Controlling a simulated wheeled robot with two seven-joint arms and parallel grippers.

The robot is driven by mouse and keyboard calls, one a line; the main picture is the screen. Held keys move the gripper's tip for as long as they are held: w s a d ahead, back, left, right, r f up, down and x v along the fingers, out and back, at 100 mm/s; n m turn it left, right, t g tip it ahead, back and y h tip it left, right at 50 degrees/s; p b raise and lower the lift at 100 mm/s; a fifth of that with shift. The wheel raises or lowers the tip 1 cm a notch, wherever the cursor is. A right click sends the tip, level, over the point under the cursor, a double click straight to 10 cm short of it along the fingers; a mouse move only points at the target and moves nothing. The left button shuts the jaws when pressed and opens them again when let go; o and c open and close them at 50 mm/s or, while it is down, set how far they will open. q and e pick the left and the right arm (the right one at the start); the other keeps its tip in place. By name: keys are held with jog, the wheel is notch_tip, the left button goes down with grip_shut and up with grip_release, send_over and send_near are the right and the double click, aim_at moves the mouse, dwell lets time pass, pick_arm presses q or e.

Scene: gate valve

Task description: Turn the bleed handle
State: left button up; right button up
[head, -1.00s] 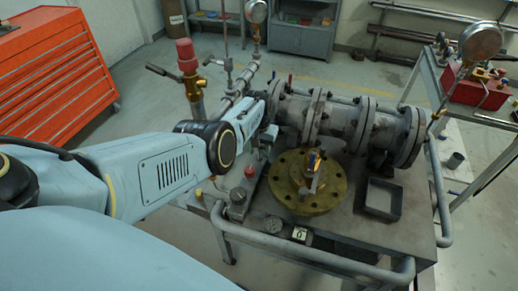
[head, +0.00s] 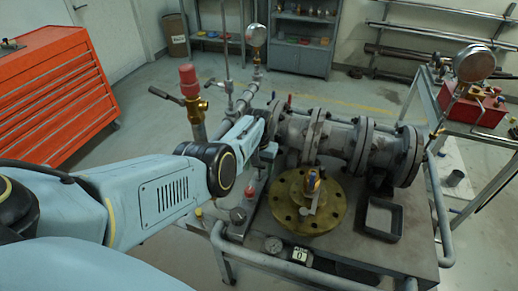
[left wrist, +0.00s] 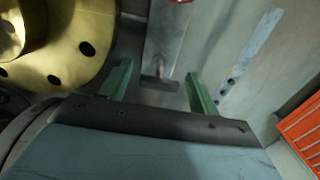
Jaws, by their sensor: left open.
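My left gripper (head: 267,152) is over the bench behind my forearm, left of the brass flange; the head view barely shows its fingers. In the left wrist view the gripper (left wrist: 156,78) has two green fingers well apart, with nothing held between them. A grey metal strip (left wrist: 168,45) lies beyond the gap, with a bit of red at the top edge. I cannot tell for sure which part is the bleed handle. A red knob (head: 249,191) sits left of the flange. My right gripper is out of view.
The grey flanged pipe valve (head: 345,145) lies along the back of the bench. An open dark tray (head: 382,235) is at the right. A tube rail (head: 262,258) runs along the bench's front. A red-topped brass valve (head: 190,85) stands behind my forearm.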

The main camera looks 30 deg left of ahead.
pick_arm(q)
notch_tip(320, 180, up, 12)
jog(key=p, duration=0.4)
dwell(0.3)
